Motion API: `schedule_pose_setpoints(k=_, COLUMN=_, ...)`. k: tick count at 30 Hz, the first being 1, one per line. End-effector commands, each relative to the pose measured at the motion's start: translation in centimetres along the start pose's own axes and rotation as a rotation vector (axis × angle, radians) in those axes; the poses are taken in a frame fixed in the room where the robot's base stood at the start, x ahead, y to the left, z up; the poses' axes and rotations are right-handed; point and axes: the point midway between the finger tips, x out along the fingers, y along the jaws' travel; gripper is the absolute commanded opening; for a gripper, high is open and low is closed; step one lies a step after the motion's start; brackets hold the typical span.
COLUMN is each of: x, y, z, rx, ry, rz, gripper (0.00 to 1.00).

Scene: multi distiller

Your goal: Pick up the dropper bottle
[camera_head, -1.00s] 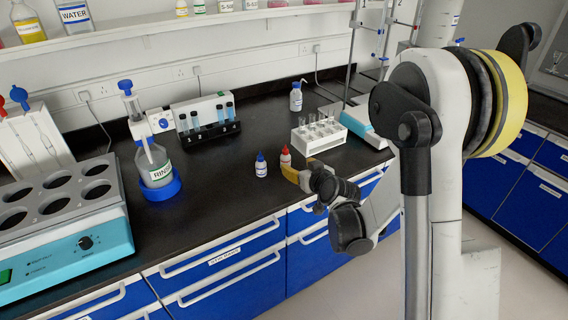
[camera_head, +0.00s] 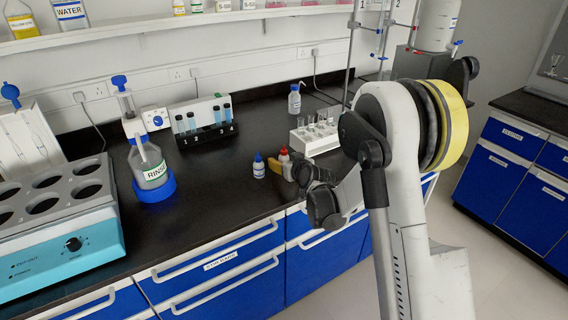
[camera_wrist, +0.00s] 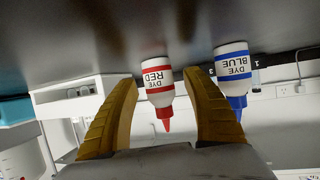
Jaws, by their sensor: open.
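Two small white dropper bottles stand upright side by side near the front edge of the black bench. One has a red cap and a red label reading DYE RED (camera_head: 285,160); it also shows in the wrist view (camera_wrist: 157,86). The other has a blue cap and a label reading DYE BLUE (camera_head: 259,167), seen in the wrist view (camera_wrist: 232,72) too. In the wrist view, which is upside down, my gripper (camera_wrist: 165,92) is open, with the red bottle between its yellow fingers and the blue one outside them. In the head view, my gripper (camera_head: 282,183) partly hides the red bottle.
A white rack with glass tubes (camera_head: 316,138) stands behind the bottles. A RINSE bottle in a blue ring (camera_head: 152,175) and a black rack with blue vials (camera_head: 207,132) stand to the left. Bare bench lies between them and the dye bottles.

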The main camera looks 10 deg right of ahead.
Motion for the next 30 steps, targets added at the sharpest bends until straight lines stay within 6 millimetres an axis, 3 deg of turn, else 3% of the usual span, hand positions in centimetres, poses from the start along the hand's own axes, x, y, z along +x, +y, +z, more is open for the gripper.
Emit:
schedule_pose_setpoints(k=2, x=-0.1, y=0.0, z=0.0, rx=0.0, ry=0.0, rz=0.0, gripper=0.58)
schedule_pose_setpoints(k=3, x=-0.1, y=0.0, z=0.0, rx=0.0, ry=0.0, rz=0.0, gripper=0.53)
schedule_pose_setpoints(k=7, x=-0.1, y=0.0, z=0.0, rx=0.0, ry=0.0, rz=0.0, gripper=0.14)
schedule_pose_setpoints(k=20, x=-0.2, y=0.0, z=-0.2, rx=0.0, ry=0.0, rz=0.0, gripper=0.13)
schedule_pose_setpoints(k=26, x=-0.9, y=0.0, z=-2.1, rx=0.0, ry=0.0, rz=0.0, gripper=0.13)
schedule_pose_setpoints(k=30, x=-2.1, y=0.2, z=-4.5, rx=0.0, ry=0.0, rz=0.001, gripper=0.13)
